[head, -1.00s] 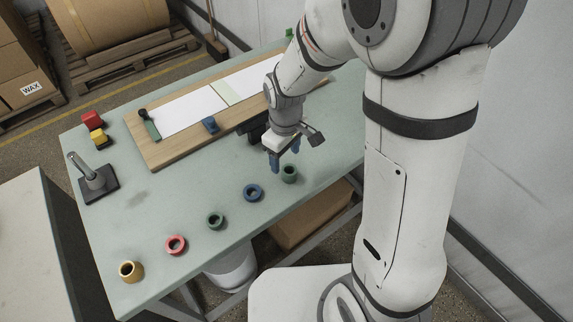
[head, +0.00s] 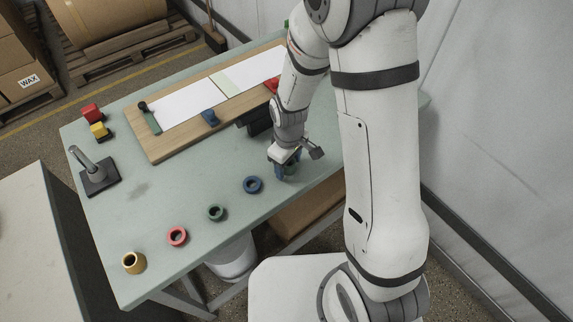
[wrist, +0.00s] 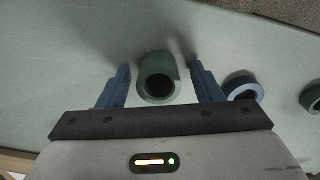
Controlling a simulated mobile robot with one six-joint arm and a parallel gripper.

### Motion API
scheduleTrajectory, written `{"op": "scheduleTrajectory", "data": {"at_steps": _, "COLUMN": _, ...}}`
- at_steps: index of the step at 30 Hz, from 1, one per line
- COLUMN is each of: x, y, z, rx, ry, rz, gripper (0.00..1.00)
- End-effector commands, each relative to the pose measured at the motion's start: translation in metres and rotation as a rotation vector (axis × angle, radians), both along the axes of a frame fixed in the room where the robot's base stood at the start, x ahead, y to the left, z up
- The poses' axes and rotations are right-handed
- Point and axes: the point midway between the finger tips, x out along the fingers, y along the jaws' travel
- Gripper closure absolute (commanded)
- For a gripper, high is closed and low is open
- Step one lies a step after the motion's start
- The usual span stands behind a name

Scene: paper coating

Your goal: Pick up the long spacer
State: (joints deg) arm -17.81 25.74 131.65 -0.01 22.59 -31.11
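A dark green tube-shaped spacer (head: 291,169) stands at the right end of a row of rings near the table's front edge. In the wrist view this spacer (wrist: 158,68) looks longer than the blue ring beside it. My gripper (head: 284,169) is low over the table at this spacer and partly hides it in the head view. In the wrist view my gripper (wrist: 160,66) is open. Its two blue fingers stand on either side of the spacer, with a visible gap on each side.
A blue ring (head: 253,185), a green ring (head: 216,213), a red ring (head: 177,236) and a yellow ring (head: 134,262) continue the row leftward. Behind are a wooden board (head: 160,149) with white sheets, a black stand (head: 100,178) and red and yellow blocks (head: 99,130).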

Motion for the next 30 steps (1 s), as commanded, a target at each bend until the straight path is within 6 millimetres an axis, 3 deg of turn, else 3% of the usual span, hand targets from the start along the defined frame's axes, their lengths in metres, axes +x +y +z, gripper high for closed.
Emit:
{"op": "scheduleTrajectory", "data": {"at_steps": 16, "x": 0.0, "y": 0.0, "z": 0.0, "rx": 0.0, "ry": 0.0, "rz": 0.001, "gripper": 0.86}}
{"op": "scheduleTrajectory", "data": {"at_steps": 25, "x": 0.0, "y": 0.001, "z": 0.004, "rx": 0.001, "ry": -0.002, "rz": 0.001, "gripper": 0.87}}
{"op": "scheduleTrajectory", "data": {"at_steps": 30, "x": 0.001, "y": 0.001, "z": 0.024, "rx": 0.002, "ry": -0.006, "rz": 0.002, "gripper": 0.87}}
